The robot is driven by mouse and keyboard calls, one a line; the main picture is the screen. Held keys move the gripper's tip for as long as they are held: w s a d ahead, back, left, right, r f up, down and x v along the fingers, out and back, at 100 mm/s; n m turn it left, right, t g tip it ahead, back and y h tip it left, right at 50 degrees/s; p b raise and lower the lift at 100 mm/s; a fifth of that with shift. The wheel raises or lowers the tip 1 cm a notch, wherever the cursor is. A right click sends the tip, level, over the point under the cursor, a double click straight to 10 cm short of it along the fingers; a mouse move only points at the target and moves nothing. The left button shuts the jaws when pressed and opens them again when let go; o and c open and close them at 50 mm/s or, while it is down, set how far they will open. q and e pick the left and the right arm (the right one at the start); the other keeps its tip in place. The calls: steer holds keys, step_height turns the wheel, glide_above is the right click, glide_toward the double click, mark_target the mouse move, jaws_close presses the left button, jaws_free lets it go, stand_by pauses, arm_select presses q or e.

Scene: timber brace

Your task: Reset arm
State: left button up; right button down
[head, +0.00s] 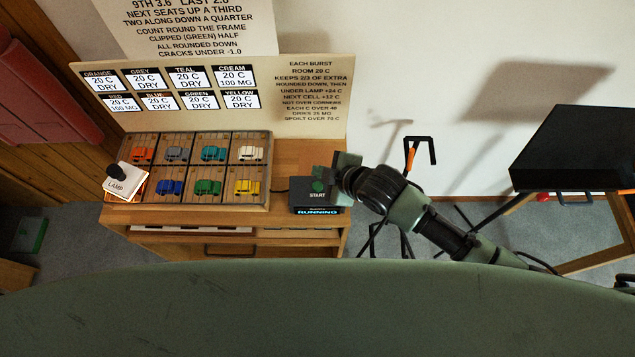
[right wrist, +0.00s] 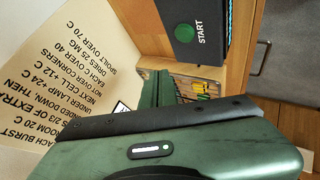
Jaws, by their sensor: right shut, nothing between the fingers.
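My right arm reaches in from the right in the head view. Its gripper (head: 337,166) is shut and empty, above and beside the black start box (head: 300,196) at the right end of the wooden bench. The box has a green START button (head: 317,187) and a lit display reading RUNNING (head: 317,211). In the right wrist view the gripper's fingers (right wrist: 155,90) are together, and the start box (right wrist: 205,50) with its button (right wrist: 184,33) lies beyond them, apart from the fingers in the picture. My left gripper does not show.
A divided tray (head: 264,172) holds several coloured toy cars. A lamp block (head: 124,182) covers its front-left cell. A board (head: 312,130) with text and temperature cards stands behind. Right of the bench are a stand with an orange-black hook (head: 420,142) and a black panel (head: 575,150).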

stand_by(0.3)
steer(key=s+d+r+m+g+h, duration=0.2)
steer(key=s+d+m+h, duration=0.1)
steer(key=s+d+m, duration=0.6)
steer(key=s+d+r+m+g+h, duration=0.1)
steer(key=s+d+r+m+h, duration=0.2)
steer(key=s+d+m, duration=0.55)
steer(key=s+d+f+n+g+b, duration=0.1)
steer(key=s+f+b, duration=0.15)
steer(key=f, duration=1.35)
steer(key=s+d+f+n+g+b, duration=0.1)
steer(key=f+b, duration=0.2)
steer(key=f, duration=1.2)
steer(key=s+d+f+b, duration=0.3)
steer(key=s+f+b, duration=0.1)
steer(key=s+f, duration=1.3)
step_height(320, 180, down, 4)
steer(key=shift+s+d+f+g, duration=0.15)
steer(key=shift+s+f+g, duration=0.1)
steer(key=shift+g, duration=0.15)
steer(key=shift+n, duration=0.25)
